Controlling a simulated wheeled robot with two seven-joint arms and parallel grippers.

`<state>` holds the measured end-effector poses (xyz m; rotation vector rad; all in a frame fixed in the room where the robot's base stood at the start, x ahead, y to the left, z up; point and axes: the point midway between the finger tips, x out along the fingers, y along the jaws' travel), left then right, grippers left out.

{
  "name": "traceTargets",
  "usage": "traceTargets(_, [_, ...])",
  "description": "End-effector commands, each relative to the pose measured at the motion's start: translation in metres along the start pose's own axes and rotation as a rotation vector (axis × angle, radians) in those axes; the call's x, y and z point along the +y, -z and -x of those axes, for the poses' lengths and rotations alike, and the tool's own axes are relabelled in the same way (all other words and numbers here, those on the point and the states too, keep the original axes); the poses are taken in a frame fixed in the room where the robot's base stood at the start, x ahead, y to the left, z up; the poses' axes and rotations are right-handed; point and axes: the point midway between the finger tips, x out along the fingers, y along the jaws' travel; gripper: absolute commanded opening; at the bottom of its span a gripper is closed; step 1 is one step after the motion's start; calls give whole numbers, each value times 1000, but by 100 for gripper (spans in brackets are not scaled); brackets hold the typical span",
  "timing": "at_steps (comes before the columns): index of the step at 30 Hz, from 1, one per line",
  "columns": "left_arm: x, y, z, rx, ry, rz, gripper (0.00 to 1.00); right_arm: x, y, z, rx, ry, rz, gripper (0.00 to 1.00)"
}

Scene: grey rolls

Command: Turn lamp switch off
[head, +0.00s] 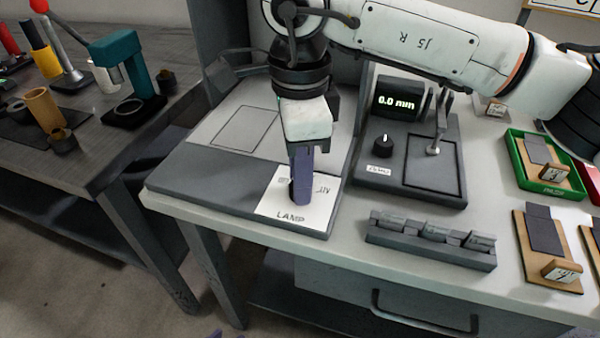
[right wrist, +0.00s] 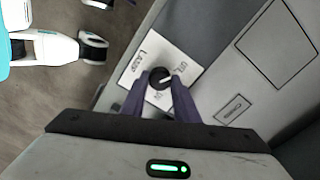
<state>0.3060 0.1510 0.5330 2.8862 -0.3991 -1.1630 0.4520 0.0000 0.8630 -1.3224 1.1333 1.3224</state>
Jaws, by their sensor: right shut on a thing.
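The lamp switch is a round black knob (right wrist: 159,78) with a white pointer line, on a white plate (head: 270,208) marked LAMP at the front left of the right-hand bench. In the right wrist view the pointer slants up and right, towards a small marking; the small markings are too unclear to read. My right gripper (head: 302,198) points down over the plate, its purple fingers shut on the knob. In the head view the fingers hide the knob.
Right of the plate stands a dark gauge (head: 408,160) reading 0.0 mm, with its own small knob. A grey slotted block (head: 430,239) lies in front of it. A green tray (head: 516,160) is further right. A separate dark bench with tools (head: 70,150) stands left.

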Motion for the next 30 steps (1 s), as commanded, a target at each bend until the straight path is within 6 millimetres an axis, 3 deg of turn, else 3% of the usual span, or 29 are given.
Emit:
traceTargets(15, [1, 0, 0, 1, -1, 1, 31, -1, -1, 2, -4, 5, 20, 5])
traceTargets(16, [1, 0, 0, 1, -1, 1, 31, -1, -1, 2, -4, 5, 19, 31])
traceTargets(19, [1, 0, 0, 1, -1, 1, 31, -1, -1, 2, -4, 5, 19, 47])
traceTargets(30, [1, 1, 1, 1, -1, 1, 31, -1, 0, 7, -2, 3, 18, 47])
